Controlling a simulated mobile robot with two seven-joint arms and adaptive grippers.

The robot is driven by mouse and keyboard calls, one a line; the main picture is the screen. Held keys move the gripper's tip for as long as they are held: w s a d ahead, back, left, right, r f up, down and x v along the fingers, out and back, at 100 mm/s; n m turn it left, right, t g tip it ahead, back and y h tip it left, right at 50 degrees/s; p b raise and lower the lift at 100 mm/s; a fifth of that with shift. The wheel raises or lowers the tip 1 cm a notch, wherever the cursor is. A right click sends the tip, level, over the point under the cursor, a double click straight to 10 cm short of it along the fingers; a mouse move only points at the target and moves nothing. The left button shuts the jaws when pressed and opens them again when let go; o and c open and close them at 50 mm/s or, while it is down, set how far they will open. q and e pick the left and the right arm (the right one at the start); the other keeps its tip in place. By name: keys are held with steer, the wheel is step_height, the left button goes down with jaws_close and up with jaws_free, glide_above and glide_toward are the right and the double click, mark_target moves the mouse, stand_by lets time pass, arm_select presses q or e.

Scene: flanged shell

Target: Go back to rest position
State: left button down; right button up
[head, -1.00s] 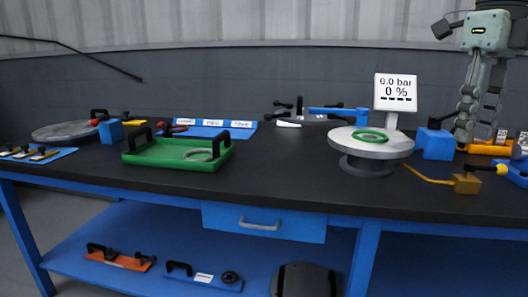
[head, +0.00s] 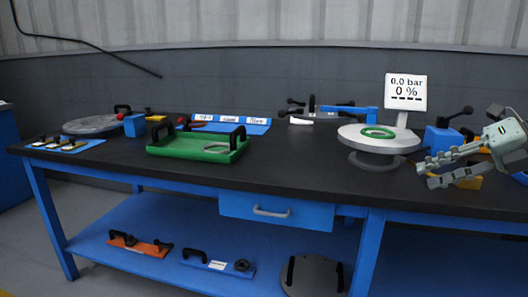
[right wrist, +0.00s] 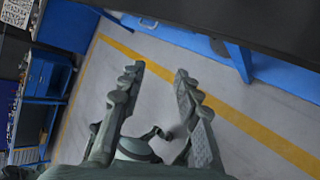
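My right gripper (head: 432,170) comes in from the right edge in the head view, with its fingers pointing left over the right part of the workbench (head: 300,187). In the right wrist view the right gripper (right wrist: 158,95) has its two fingers apart with nothing between them; grey floor (right wrist: 150,65) with a yellow line shows beyond. My left gripper is not in view.
A white display (head: 405,92) reading 0.0 bar and 0 % stands behind the flange plate. A green tray (head: 190,150) with black handles and a grey disc (head: 92,124) are farther left. A blue block (head: 440,140) is near the gripper. The bench's front middle is clear.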

steer(key=s+d+f+m+t+h, duration=0.1)
steer(key=d+f+m+t+h, duration=0.35)
steer(key=f+m, duration=0.75)
steer(key=s+d+f+m+t+h, duration=0.1)
steer(key=d+f+m+t+h, duration=0.35)
steer(key=f+m, duration=0.8)
steer(key=s+a+f+m+g+h+p, duration=0.1)
steer(key=s+f+g+h, duration=0.15)
steer(key=f, duration=0.35)
steer(key=s+a+f+m+g+h, duration=0.1)
steer(key=s+f+m+g, duration=0.1)
steer(key=s+f, duration=0.3)
steer(key=s+a+f+m+g+y, duration=0.3)
steer(key=s+a+f+m+g, duration=0.2)
steer(key=s+a+f, duration=0.9)
steer(key=s+a+g, duration=0.2)
steer(key=g, duration=0.1)
steer(key=shift+a, duration=0.25)
steer(key=shift+w, duration=0.1)
